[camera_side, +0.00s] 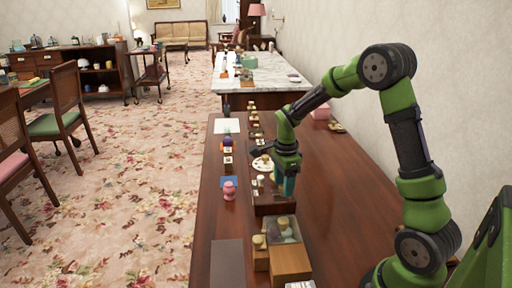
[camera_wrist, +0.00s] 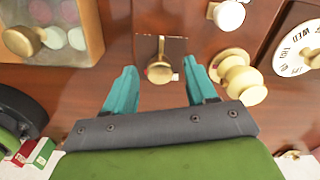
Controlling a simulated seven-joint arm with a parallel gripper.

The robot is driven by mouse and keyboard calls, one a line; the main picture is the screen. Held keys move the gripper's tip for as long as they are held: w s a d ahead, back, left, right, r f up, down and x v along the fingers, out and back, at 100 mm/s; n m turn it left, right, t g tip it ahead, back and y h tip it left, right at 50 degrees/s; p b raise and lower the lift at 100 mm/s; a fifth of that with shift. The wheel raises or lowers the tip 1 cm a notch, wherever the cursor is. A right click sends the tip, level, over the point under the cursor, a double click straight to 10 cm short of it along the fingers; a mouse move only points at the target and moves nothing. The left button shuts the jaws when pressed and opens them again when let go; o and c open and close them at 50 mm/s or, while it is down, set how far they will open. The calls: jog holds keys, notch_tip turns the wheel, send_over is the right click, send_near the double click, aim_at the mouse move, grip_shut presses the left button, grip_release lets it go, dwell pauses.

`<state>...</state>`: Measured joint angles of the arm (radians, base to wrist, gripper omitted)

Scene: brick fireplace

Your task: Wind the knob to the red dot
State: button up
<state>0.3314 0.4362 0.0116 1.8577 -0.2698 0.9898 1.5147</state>
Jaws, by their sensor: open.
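In the wrist view a brass knob (camera_wrist: 158,73) stands on a dark brown plate (camera_wrist: 173,46), with a thin bar extending from it toward the plate's upper part. A white dial (camera_wrist: 290,62) with dark lettering and a brass piece at its middle lies at the right edge; the dial also shows in the side view (camera_side: 261,168). My gripper (camera_wrist: 160,68) is open, its teal fingers on either side of the brass knob with gaps on both sides. In the side view my gripper (camera_side: 285,185) points down over the dark block.
A wooden box (camera_wrist: 84,20) with a brass knob and pale discs stands left in the wrist view. A stepped brass piece (camera_wrist: 236,76) stands close to the right finger. In the side view a pink figure (camera_side: 229,190) stands left; the table's right side is mostly bare.

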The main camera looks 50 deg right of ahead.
grip_shut()
dwell(0.3)
